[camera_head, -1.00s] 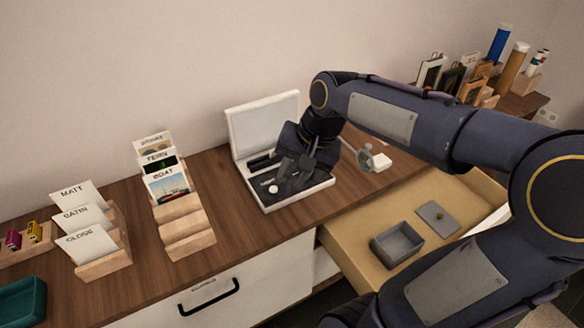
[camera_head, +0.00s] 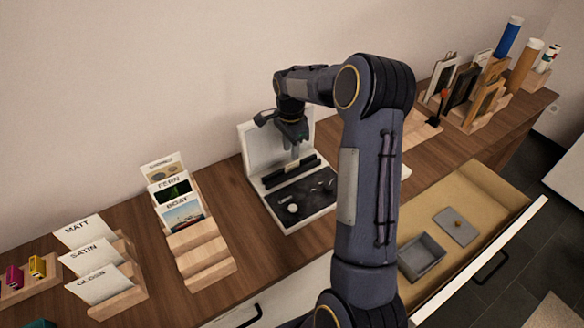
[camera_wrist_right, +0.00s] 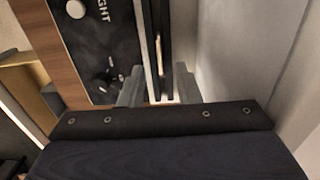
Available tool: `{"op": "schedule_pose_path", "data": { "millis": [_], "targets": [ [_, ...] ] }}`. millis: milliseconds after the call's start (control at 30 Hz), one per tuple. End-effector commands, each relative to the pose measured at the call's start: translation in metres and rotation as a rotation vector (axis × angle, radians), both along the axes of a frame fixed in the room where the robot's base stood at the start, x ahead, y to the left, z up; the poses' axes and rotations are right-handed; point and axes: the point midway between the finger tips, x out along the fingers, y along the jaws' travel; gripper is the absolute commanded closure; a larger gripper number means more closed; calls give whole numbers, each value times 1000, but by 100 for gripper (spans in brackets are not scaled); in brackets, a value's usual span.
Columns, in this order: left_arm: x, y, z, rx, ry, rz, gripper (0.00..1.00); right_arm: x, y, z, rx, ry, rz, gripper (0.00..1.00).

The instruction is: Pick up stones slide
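A wooden stepped rack (camera_head: 205,262) holds picture cards labelled FERN and BOAT. The rearmost card (camera_head: 161,170) shows round grey-tan shapes; its label is too blurred to read surely, and its lower part is hidden by the FERN card (camera_head: 170,186). My right gripper (camera_head: 293,152) points down over the back of an open white light box (camera_head: 303,222), near its black slotted bars. In the right wrist view its fingers (camera_wrist_right: 158,86) are apart, on either side of the slotted bars. A thin pale strip (camera_wrist_right: 158,55) shows between the bars. My left gripper is not in view.
Another rack (camera_head: 120,297) holds MATT, SATIN and GLOSS cards at left. An open drawer (camera_head: 450,185) at right holds a grey box (camera_head: 421,258) and its lid (camera_head: 456,227). Frames and tubes stand at the back right. My right arm hides part of the counter.

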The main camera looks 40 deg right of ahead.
Motion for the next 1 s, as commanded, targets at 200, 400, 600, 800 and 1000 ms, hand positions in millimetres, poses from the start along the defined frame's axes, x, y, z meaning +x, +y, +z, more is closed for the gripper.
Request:
{"op": "schedule_pose_path", "data": {
  "millis": [200, 400, 600, 800, 1000],
  "targets": [
    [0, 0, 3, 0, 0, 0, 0, -1, 0, -30, 2, 5, 1, 70],
    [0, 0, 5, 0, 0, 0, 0, -1, 0, -56, 1, 2, 2, 70],
    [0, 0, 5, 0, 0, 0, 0, 0, 0, -60, 0, -1, 2, 70],
    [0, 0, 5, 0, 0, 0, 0, 0, 0, -59, 0, -1, 2, 84],
    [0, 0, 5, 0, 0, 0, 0, 0, 0, -59, 0, -1, 2, 100]
  ]
}}
